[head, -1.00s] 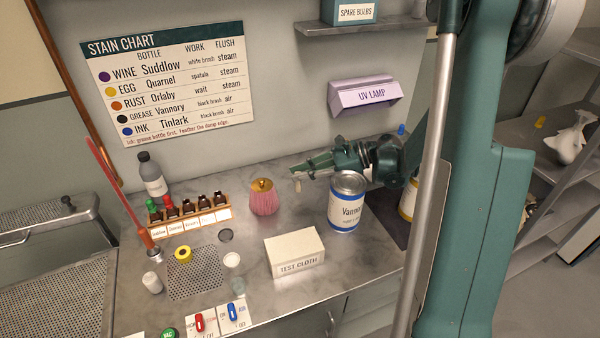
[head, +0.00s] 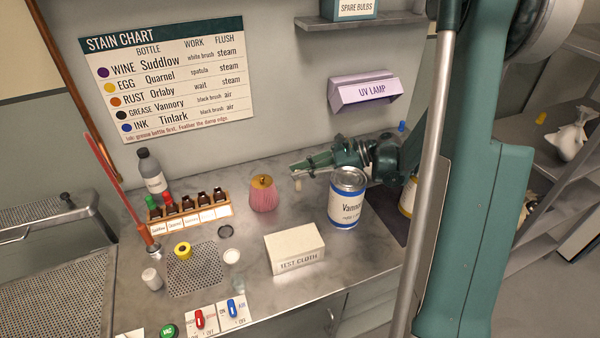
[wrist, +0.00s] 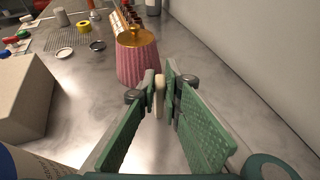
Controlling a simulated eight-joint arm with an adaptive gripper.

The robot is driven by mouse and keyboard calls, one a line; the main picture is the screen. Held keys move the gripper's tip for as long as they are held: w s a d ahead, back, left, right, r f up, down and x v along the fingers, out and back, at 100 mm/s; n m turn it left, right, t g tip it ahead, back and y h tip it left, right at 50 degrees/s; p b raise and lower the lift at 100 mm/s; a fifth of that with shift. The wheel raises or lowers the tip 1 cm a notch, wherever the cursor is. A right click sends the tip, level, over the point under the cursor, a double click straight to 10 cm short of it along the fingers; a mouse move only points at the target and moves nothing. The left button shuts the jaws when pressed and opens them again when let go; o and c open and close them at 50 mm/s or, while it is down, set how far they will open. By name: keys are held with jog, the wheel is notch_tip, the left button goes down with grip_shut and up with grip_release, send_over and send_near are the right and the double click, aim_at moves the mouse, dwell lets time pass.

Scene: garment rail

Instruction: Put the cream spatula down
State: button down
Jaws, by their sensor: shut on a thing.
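My gripper (head: 303,168) is shut on the cream spatula (head: 298,184), whose small pale end hangs below the fingertips in the head view. In the wrist view the cream spatula (wrist: 159,95) is a short pale strip between my green fingertips (wrist: 163,82). Most of it is hidden by the fingers. It is held above the grey marble counter (head: 240,265), behind the Vannory can and to the right of the pink pleated jar.
The pink jar (head: 263,196) stands just beyond my fingertips. The Vannory can (head: 346,200) is close in front of my gripper. A test cloth box (head: 295,252) and a bottle rack (head: 190,220) stand nearby. Bare counter lies between jar and box.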

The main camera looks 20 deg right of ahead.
jog(key=shift+f, duration=0.35)
jog(key=c, duration=2.4)
grip_release()
jog(key=shift+r, duration=0.15)
jog(key=shift+r, duration=4.9)
